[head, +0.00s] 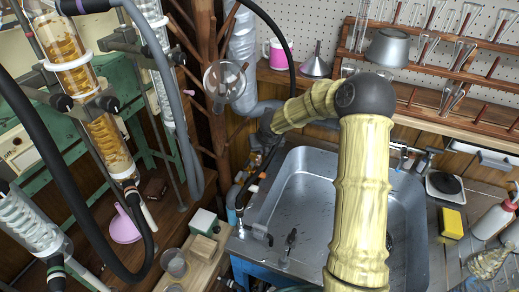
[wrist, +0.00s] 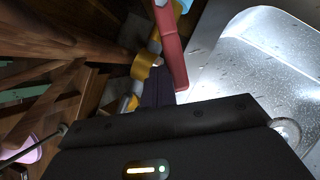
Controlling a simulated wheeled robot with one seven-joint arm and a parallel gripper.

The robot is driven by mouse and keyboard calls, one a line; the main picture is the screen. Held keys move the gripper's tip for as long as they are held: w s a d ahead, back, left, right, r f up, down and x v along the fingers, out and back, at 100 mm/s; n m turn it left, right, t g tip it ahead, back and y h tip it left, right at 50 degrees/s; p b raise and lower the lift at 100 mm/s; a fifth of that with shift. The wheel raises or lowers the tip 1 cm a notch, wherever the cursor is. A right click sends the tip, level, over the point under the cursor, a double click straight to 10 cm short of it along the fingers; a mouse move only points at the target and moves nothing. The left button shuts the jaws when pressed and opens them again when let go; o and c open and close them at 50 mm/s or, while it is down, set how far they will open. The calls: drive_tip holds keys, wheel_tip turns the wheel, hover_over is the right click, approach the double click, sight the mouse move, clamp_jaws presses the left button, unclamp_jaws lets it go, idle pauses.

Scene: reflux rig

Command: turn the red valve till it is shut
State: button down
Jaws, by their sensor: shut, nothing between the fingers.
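The red valve shows in the wrist view as a long red lever handle (wrist: 171,48). It runs from the top edge down toward my fingers, beside a brass fitting (wrist: 145,65). My gripper (wrist: 158,84) is shut and empty, its dark fingers just below and left of the handle's lower end. I cannot tell whether they touch it. In the head view my gripper (head: 262,150) is at the left rim of the sink, over the pipework. There the red handle is too small or too hidden to make out.
A steel sink (head: 300,195) lies right of my gripper. A black hose (head: 290,75) loops down close to it. A brown branching stand (head: 205,80) and glass columns (head: 105,140) crowd the left. A wooden rack (head: 420,90) of glassware stands behind.

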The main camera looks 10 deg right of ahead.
drive_tip(key=shift+w+d+p, duration=0.65)
drive_tip(key=shift+d+p, duration=2.25)
drive_tip(key=r+p, duration=0.2)
drive_tip(key=r, duration=0.1)
drive_tip(key=a+r+p, duration=0.1)
drive_tip(key=p, duration=0.1)
drive_tip(key=shift+s+r, duration=0.3)
drive_tip(key=shift+w, duration=0.1)
